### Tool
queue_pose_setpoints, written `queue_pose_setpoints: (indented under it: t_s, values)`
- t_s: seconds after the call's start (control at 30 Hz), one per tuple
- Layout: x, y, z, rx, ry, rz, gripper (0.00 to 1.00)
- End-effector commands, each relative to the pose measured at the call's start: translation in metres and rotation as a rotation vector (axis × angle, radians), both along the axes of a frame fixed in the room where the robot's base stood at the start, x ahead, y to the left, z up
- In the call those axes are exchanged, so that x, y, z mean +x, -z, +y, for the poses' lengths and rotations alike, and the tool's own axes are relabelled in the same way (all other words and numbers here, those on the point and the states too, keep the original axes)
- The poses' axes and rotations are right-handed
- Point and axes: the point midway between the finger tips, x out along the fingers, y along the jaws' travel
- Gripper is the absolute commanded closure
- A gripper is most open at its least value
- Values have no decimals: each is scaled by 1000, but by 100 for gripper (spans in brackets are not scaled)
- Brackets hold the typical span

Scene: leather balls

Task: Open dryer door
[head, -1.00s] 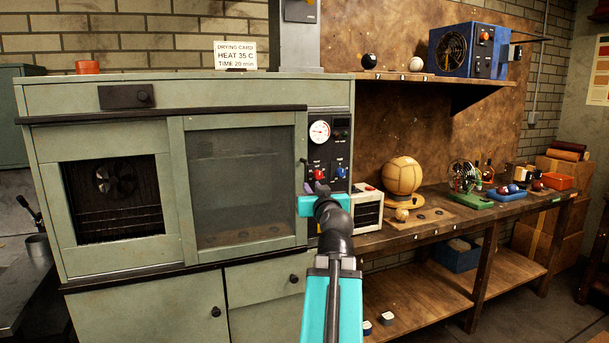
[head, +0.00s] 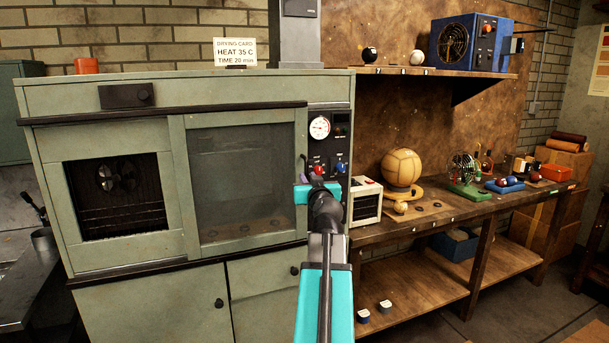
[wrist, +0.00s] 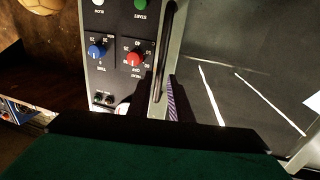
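The grey-green dryer (head: 230,90) stands at the left in the head view. Its door (head: 176,190) has a dark glass window and looks shut. The dark upright handle (head: 303,166) is at the door's right edge; the handle also shows as a black bar in the wrist view (wrist: 164,50). My gripper (head: 302,181) is at the handle's lower part. In the wrist view my gripper (wrist: 158,105) has one finger on each side of the handle's lower end, with the fingers apart. Whether either finger touches the bar is unclear.
A control panel (head: 327,145) with a gauge and red and blue knobs is just right of the handle. A small cream heater (head: 366,201) stands beside the dryer on the workbench (head: 450,207). A wall shelf (head: 440,72) is above the bench.

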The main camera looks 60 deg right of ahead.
Motion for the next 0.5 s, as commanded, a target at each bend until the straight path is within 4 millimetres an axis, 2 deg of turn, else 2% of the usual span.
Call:
queue_pose_setpoints:
  t_s: [0.2, 0.5]
  values:
    - [16, -1, -17, 1, -1, 1, 81]
    - [27, 0, -30, 0, 0, 0, 81]
